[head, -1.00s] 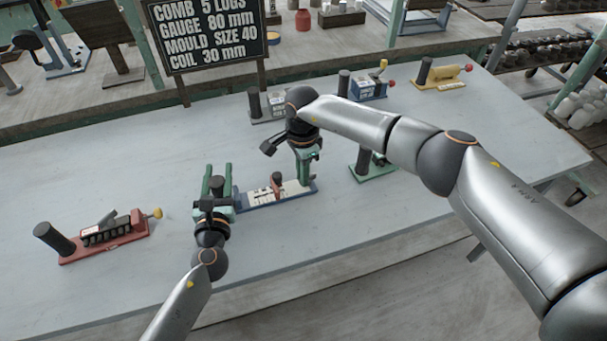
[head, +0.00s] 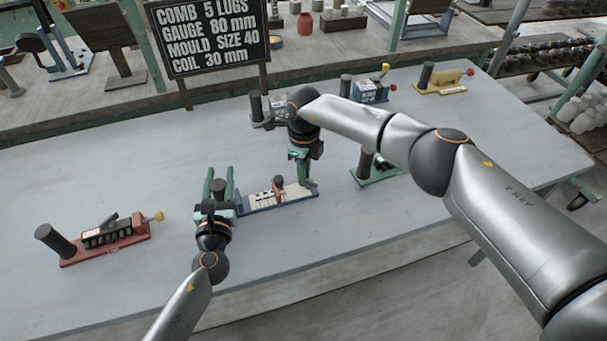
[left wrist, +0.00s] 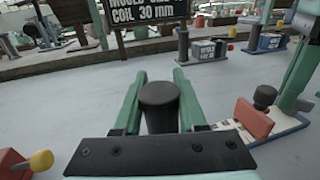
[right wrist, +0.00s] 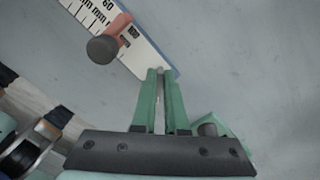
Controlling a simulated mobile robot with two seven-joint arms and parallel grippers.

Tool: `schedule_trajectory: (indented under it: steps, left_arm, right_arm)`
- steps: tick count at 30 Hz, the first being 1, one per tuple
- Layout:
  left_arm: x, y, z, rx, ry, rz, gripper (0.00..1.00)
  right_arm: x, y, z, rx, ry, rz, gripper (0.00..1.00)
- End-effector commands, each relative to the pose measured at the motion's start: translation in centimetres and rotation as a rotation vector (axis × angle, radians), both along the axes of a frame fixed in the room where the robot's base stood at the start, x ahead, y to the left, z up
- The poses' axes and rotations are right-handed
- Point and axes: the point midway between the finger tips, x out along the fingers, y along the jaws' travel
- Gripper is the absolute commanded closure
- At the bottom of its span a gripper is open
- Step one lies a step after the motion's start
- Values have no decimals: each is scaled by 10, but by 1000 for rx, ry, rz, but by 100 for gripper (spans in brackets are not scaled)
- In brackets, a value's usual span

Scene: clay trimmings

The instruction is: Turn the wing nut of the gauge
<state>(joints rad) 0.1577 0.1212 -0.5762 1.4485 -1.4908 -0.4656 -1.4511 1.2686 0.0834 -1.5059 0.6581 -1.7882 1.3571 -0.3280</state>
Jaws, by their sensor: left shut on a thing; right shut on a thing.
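The gauge (head: 296,193) is a blue base with a white scale lying on the grey table; its scale shows in the right wrist view (right wrist: 142,47). A red slider (left wrist: 253,118) with a dark knob (right wrist: 103,49) stands on it. My left gripper (head: 217,172) is shut around the gauge's upright black post (left wrist: 160,108), at its left end. My right gripper (head: 308,186) points down at the gauge's right end. Its fingers (right wrist: 159,72) are nearly together on a thin grey piece, apparently the wing nut, mostly hidden between them.
A red gauge (head: 105,240) stands at the left, a green one (head: 378,175) just right of my right gripper. Grey (head: 270,118), blue (head: 370,92) and yellow (head: 444,82) ones stand behind. A chalkboard (head: 208,37) is at the back. The table's front is clear.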

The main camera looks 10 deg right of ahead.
Motion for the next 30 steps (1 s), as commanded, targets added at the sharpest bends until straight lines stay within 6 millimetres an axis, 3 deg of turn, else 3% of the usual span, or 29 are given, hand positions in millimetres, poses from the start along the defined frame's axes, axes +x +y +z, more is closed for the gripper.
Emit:
schedule_trajectory:
  steps: [15,30]
  left_arm:
    - [0,0,-1,0,2,0,100]
    - [0,0,-1,1,2,0,100]
  right_arm:
    - [5,-5,1,0,-3,-410,100]
    - [5,-6,1,0,-3,-535,100]
